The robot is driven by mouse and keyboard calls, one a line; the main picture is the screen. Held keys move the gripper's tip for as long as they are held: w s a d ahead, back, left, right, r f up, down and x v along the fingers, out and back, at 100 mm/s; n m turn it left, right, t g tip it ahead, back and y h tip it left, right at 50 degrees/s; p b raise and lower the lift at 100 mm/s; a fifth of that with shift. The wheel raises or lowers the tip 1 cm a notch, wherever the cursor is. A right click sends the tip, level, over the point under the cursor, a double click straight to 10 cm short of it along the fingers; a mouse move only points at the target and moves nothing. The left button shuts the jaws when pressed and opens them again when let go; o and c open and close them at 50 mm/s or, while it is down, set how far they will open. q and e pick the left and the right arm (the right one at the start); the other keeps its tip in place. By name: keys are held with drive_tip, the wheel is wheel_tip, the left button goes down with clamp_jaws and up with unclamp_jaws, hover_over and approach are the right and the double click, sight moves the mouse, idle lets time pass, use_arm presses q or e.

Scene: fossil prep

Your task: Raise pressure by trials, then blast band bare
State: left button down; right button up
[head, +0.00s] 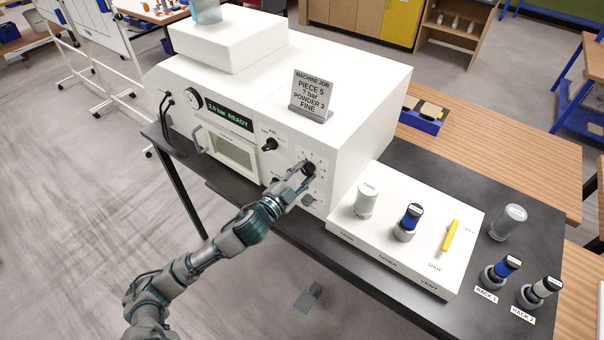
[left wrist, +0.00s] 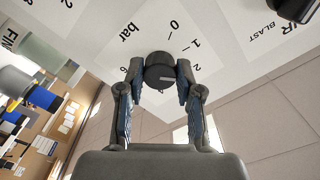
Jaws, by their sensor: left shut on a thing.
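My left gripper (head: 304,172) is shut on the dark round pressure knob (head: 308,168) on the machine's front. In the left wrist view both fingers flank the knob (left wrist: 160,72), which has a pale mark and sits amid a "bar" scale with 0, 1, 2 and further numbers. The white blasting machine (head: 365,95) has a green display (head: 229,114) reading READY, its bar figure small, a round gauge (head: 193,97) and a windowed door (head: 232,152). A job card (head: 310,92) on top reads PIECE 5, ? bar, POWDER 3, FINE. My right gripper is out of view.
A white side unit (head: 460,270) carries a pale-capped jar (head: 366,200), a blue-banded canister (head: 408,222) and a yellow lever (head: 450,236) between OPEN and SHUT. Rack canisters (head: 500,271) and (head: 539,292) and a grey jar (head: 507,222) stand right on the dark bench.

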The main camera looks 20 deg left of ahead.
use_arm(q)
drive_tip(key=shift+r, duration=0.15)
drive_tip(key=c, duration=0.8)
unclamp_jaws()
drive_tip(key=shift+w, duration=0.1)
drive_tip(key=shift+o, duration=0.2)
drive_tip(key=shift+w, duration=0.15)
drive_tip(key=v, duration=0.7)
drive_tip(key=shift+s+a+f, duration=0.15)
drive_tip(key=shift+s+f, duration=0.05)
